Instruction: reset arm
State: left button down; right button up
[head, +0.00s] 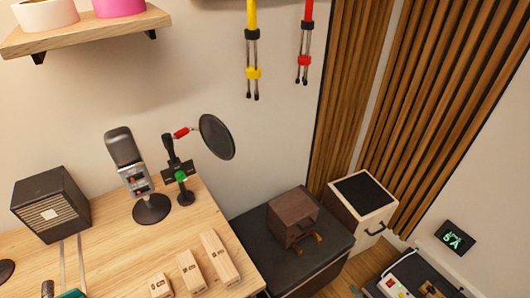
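Neither of my grippers shows in the head view, and I see no part of an arm that I can be sure of. The task names no object. The wooden desk (115,240) fills the lower left of the view. A grey microphone (122,148) stands on it on a round black base. A round black pop filter (216,137) on a small stand is just right of the microphone.
A dark speaker box (52,205) stands at the desk's left. Several wooden blocks (220,258) stand near its front edge. A brown box (293,215) sits on a black case (255,225) right of the desk. A shelf (85,32) juts out upper left.

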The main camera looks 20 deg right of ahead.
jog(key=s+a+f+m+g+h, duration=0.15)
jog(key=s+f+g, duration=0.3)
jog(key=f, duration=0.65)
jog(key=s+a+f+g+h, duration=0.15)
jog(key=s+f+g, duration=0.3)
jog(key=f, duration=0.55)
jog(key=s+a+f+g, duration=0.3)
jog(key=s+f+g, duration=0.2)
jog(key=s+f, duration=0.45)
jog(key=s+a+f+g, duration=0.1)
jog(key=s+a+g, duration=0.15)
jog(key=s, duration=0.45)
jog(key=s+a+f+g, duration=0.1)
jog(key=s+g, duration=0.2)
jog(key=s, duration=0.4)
pick_arm(q)
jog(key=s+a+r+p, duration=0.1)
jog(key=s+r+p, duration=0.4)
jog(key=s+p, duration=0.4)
jog(key=p, duration=0.6)
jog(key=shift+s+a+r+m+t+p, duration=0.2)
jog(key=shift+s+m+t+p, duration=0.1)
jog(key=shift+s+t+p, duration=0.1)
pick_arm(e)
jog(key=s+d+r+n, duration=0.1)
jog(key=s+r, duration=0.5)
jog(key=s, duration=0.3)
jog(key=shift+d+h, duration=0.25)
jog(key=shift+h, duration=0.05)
